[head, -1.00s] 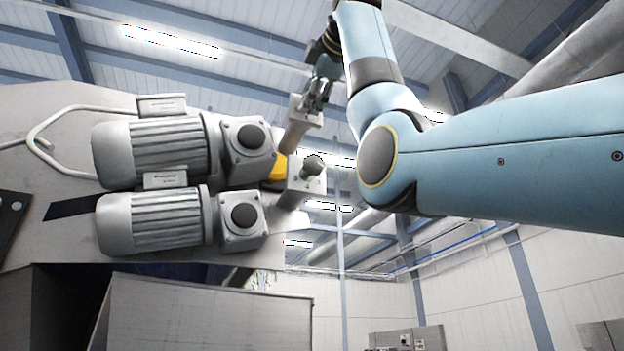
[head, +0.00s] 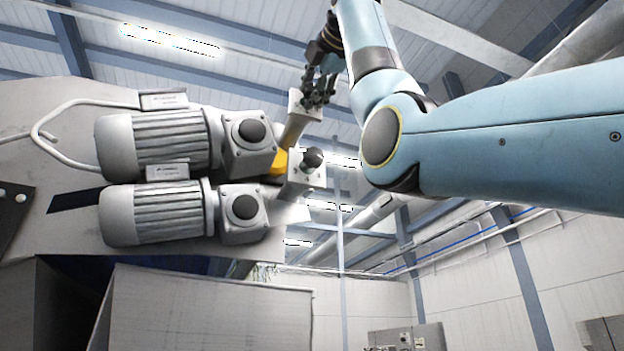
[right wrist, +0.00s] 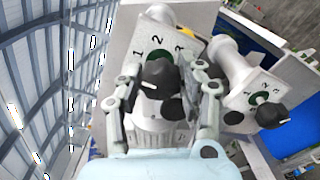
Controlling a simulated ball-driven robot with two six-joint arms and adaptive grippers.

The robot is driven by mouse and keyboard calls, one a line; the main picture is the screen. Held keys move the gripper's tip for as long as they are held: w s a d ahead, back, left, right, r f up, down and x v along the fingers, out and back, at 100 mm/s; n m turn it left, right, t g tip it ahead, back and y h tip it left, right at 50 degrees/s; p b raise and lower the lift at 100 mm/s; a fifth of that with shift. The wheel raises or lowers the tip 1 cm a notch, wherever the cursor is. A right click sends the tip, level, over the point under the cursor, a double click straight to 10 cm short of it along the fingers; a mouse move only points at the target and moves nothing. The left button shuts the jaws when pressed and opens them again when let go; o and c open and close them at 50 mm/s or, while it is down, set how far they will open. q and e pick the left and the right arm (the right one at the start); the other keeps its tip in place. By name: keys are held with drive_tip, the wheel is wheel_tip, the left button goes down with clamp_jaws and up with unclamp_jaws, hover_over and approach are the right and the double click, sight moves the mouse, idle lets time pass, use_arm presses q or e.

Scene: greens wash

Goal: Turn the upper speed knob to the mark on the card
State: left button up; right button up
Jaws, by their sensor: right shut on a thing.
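The upper speed knob (right wrist: 160,80) is black with a white pointer line. It sits on a pale dial plate (right wrist: 148,28) printed 1, 2 and 3, with a green patch behind the knob. The pointer line faces left, below the 1. My right gripper (right wrist: 164,88) has one finger on each side of this knob and is shut on it. In the head view my right gripper (head: 318,92) is at the upper box and covers most of that knob. The lower speed knob (head: 312,157) stands free below; it also shows in the right wrist view (right wrist: 272,113). I cannot make out the card. My left gripper is not in view.
Two grey ribbed motors, the upper (head: 165,145) and the lower (head: 155,212), fill the left of the head view. A yellow-orange part (head: 279,163) sits between the two knob boxes. A metal bin wall (head: 210,310) stands below. Open room lies to the right.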

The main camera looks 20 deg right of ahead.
drive_tip(key=shift+f, duration=0.15)
drive_tip(key=o, duration=1.2)
drive_tip(key=shift+s, duration=0.1)
drive_tip(key=s, duration=1.1)
drive_tip(key=shift+s+d, duration=0.15)
drive_tip(key=shift+s, duration=0.25)
